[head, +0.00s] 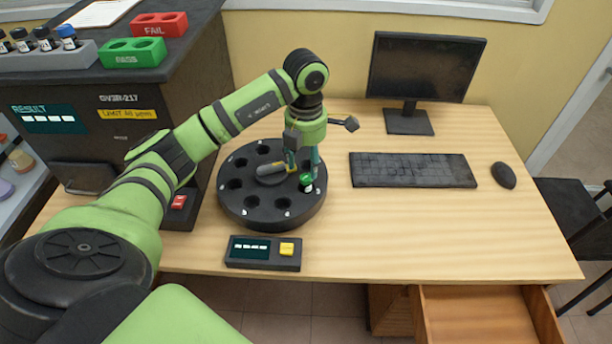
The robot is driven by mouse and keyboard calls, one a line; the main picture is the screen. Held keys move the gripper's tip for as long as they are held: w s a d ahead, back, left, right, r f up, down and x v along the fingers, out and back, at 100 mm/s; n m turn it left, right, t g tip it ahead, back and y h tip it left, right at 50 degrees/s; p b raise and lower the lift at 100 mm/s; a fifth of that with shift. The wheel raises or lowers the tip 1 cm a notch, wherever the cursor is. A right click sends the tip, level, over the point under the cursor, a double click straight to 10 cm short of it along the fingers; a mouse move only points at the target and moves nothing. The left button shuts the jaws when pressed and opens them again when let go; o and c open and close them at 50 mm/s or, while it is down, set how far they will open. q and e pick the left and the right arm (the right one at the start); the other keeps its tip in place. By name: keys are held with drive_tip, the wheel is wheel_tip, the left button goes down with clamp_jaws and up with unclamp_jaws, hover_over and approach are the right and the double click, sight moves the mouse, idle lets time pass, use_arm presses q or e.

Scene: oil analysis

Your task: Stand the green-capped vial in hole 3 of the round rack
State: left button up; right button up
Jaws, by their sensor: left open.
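The green-capped vial (307,180) is at the right side of the black round rack (272,216). It looks upright in or over a hole there, with its green cap and a bit of white body showing. I cannot read that hole's number, and the vial's lower end is hidden. My left gripper (303,168) points down just above the cap, open, with its fingers close around or beside it; contact cannot be told. Several other holes in the rack show dark and empty. My right gripper is not in view.
A small panel with a yellow button (287,249) lies in front of the rack. A keyboard (412,170), monitor (425,69) and mouse (503,175) stand to the right. A dark cabinet at left bears green PASS (133,60) and red FAIL (159,25) racks. An open drawer (485,315) juts out front right.

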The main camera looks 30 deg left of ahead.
sight(307, 177)
use_arm(q)
wheel_tip(307, 177, up, 6)
drive_tip(key=shift+f+b, duration=0.1)
drive_tip(key=shift+b, duration=0.2)
drive_tip(key=shift+d+f, duration=0.1)
idle(0.4)
